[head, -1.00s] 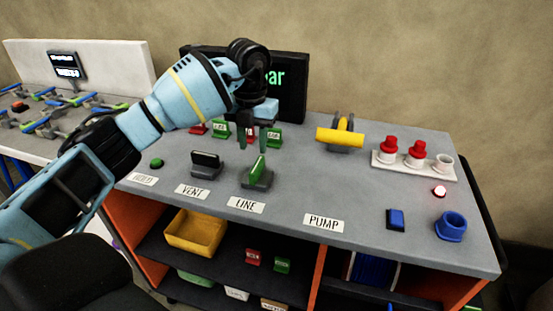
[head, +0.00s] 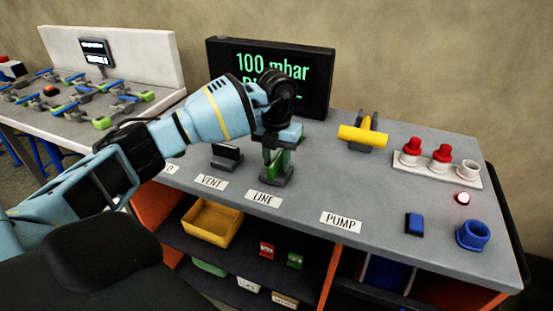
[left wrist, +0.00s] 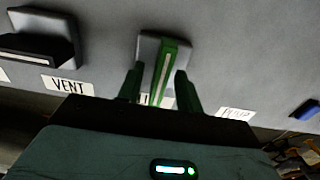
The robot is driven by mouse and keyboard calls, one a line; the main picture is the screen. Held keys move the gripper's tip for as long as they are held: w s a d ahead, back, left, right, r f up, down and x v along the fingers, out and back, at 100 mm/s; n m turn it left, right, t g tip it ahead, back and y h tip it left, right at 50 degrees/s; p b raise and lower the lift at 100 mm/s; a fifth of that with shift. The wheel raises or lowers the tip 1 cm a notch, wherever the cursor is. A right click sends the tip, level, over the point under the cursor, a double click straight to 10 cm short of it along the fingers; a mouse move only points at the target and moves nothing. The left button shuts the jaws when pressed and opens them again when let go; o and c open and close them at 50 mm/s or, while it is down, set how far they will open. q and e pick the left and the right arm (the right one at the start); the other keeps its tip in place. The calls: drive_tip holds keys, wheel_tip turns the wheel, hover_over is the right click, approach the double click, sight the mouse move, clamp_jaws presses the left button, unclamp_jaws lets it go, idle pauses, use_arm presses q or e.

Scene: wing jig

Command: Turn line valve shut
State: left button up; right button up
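The line valve has a green lever handle (left wrist: 172,65) with a pale stripe, on a grey base (head: 277,178) behind the LINE label (head: 264,199). My left gripper (head: 276,157) has come down over this handle from above. In the left wrist view its two fingers (left wrist: 158,85) stand on either side of the handle, with a gap at the left finger; the right finger is close to the handle. The handle looks slightly slanted in that view. The gripper partly hides the valve in the head view. My right gripper is not in view.
The vent valve's black handle (head: 227,151) stands just left of the line valve. A screen (head: 318,76) behind reads 100 mbar, its second line partly hidden. A yellow handle (head: 362,136), red-capped ports (head: 441,152) and a blue switch (head: 414,223) are to the right.

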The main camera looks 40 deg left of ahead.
use_arm(q)
drive_tip(key=shift+f, duration=0.1)
drive_tip(key=shift+c, duration=0.5)
clamp_jaws()
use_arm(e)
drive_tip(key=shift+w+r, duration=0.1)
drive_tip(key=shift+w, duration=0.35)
